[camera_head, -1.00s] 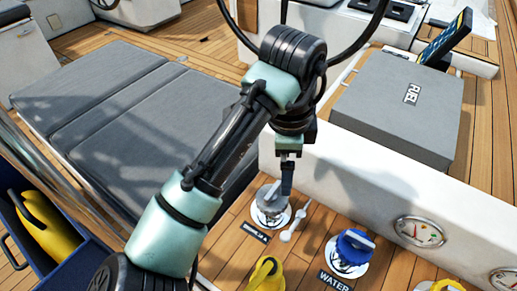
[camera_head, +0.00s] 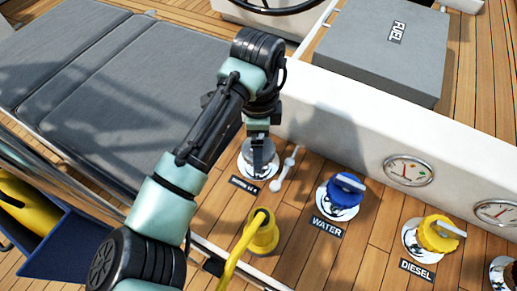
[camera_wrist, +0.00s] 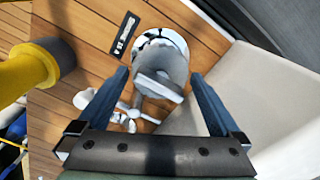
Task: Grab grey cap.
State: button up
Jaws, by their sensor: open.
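The grey cap (camera_wrist: 160,62) sits on a round chrome deck plate, with a flat raised handle on top. In the head view the grey cap (camera_head: 258,160) is partly hidden by my gripper (camera_head: 262,140), which points down at it from above. In the wrist view my gripper (camera_wrist: 155,90) is open, with one finger on each side of the cap's handle. I see a gap between the fingers and the cap, and no contact shows.
A small white fitting (camera_head: 287,168) lies right beside the cap. A yellow nozzle with a hose (camera_head: 263,230) stands nearer, with a blue cap (camera_head: 344,190) and a yellow cap (camera_head: 437,233) to the right. A white wall (camera_head: 340,135) rises behind the cap.

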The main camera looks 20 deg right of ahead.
notch_tip(320, 180, down, 2)
jog(key=shift+c, duration=0.3)
